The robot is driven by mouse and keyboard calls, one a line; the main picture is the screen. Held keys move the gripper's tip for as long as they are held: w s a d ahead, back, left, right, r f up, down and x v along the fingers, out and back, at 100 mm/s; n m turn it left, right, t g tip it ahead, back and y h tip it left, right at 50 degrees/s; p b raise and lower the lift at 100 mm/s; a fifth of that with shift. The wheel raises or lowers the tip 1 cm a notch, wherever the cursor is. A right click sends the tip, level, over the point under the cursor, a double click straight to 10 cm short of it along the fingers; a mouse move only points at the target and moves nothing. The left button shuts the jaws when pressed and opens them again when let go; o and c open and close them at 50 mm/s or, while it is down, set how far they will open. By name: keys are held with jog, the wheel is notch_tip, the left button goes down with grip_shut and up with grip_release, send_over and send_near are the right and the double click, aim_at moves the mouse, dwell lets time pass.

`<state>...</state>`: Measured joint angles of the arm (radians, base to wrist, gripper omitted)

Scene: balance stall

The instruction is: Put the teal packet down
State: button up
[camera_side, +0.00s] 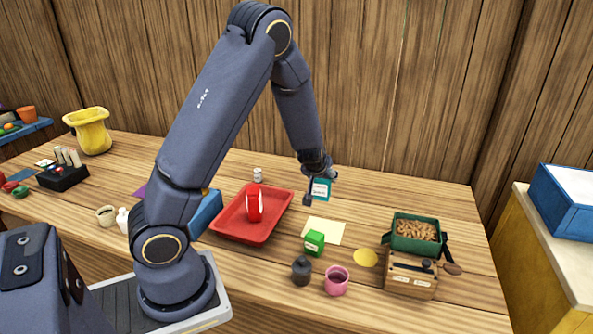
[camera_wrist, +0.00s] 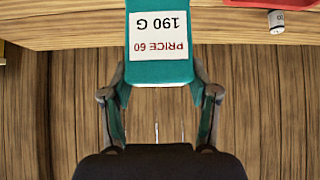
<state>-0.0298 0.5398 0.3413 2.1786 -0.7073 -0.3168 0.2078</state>
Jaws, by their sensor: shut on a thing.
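The teal packet (camera_side: 321,189) has a white label. In the wrist view the packet (camera_wrist: 160,68) shows the label upside down, reading PRICE 60 and 190 G. My gripper (camera_side: 314,183) is shut on the packet and holds it above the back part of the wooden table (camera_side: 390,199). In the wrist view my gripper's fingers (camera_wrist: 160,97) stand on both sides of the packet. How high the packet hangs above the table is hard to tell.
A red tray (camera_side: 228,229) holding a red object (camera_side: 254,203) lies left of the packet. A pale yellow sheet (camera_side: 324,231), green box (camera_side: 314,242), dark weight (camera_side: 301,270), pink cup (camera_side: 337,281) and green container (camera_side: 416,245) stand nearer the front. The table right of the packet is clear.

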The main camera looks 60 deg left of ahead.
jog(key=shift+w+a+r, duration=0.15)
jog(key=shift+a+r, duration=0.35)
jog(key=shift+r, duration=0.05)
jog(key=shift+w+a+r, duration=0.15)
jog(key=shift+a+r, duration=0.3)
jog(key=shift+r, duration=0.05)
jog(key=shift+w+a+f, duration=1)
jog(key=shift+w+f, duration=1.05)
jog(key=shift+f, duration=0.1)
jog(key=shift+w+a+f, duration=1.05)
jog(key=shift+w+f, duration=1)
jog(key=shift+f, duration=0.1)
jog(key=shift+w+a+f, duration=1)
jog(key=shift+w+f, duration=1.05)
jog(key=shift+f, duration=0.1)
jog(key=shift+f, duration=0.15)
jog(key=o, duration=1.4)
